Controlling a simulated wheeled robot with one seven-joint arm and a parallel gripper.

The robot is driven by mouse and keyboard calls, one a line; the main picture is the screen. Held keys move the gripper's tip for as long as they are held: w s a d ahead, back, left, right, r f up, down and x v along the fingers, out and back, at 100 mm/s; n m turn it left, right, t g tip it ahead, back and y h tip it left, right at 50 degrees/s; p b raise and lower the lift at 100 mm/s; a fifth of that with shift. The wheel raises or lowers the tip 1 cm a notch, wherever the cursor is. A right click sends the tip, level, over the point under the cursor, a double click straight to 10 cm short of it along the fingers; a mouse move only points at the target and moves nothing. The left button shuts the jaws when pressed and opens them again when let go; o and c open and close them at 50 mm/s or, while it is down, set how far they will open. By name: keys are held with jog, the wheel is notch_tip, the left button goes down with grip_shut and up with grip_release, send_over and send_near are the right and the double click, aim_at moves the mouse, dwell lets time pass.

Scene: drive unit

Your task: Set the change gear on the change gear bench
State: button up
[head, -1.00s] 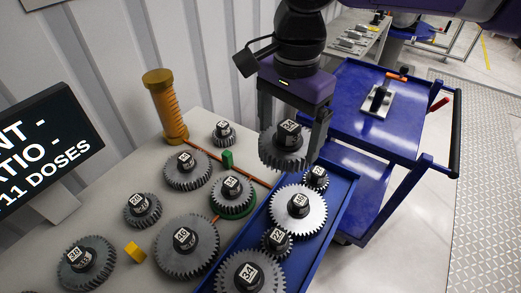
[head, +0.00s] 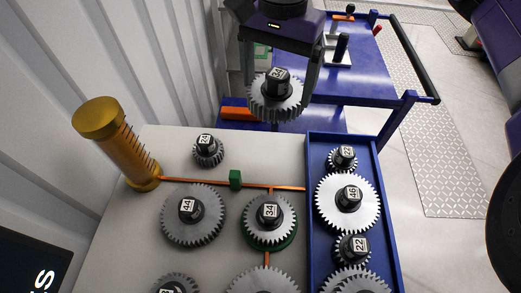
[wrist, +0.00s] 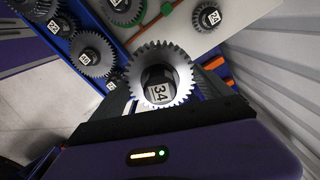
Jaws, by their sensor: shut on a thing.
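My gripper (head: 278,80) is shut on a grey toothed change gear (head: 262,104) with a black hub. It is held up in the air, appearing past the far edge of the bench. In the wrist view the held gear (wrist: 183,66) shows the label 34 on its hub, between the fingers. The change gear bench (head: 150,210) is a light grey top below and nearer than the gripper. A gear labelled 34 (head: 285,222) sits on a green ring there, with a gear labelled 44 (head: 170,218) to its left and a small gear labelled 24 (head: 208,158) behind.
A blue tray (head: 314,150) on the bench's right holds several gears. A brass cylinder (head: 122,150) stands at the far left corner. Orange strips with a green block (head: 235,178) cross the top. A blue cart (head: 400,80) stands behind; a ribbed wall (head: 60,60) is left.

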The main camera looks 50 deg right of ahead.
notch_tip(320, 180, down, 20)
jog(key=shift+s+d+r+p, duration=0.1)
jog(key=shift+d+p, duration=0.05)
jog(key=shift+p, duration=0.4)
jog(key=shift+f, duration=0.2)
jog(key=o, duration=1.8)
jog(key=shift+r, duration=0.15)
notch_tip(320, 180, up, 12)
jog(key=shift+b, duration=0.3)
jog(key=shift+s, duration=0.1)
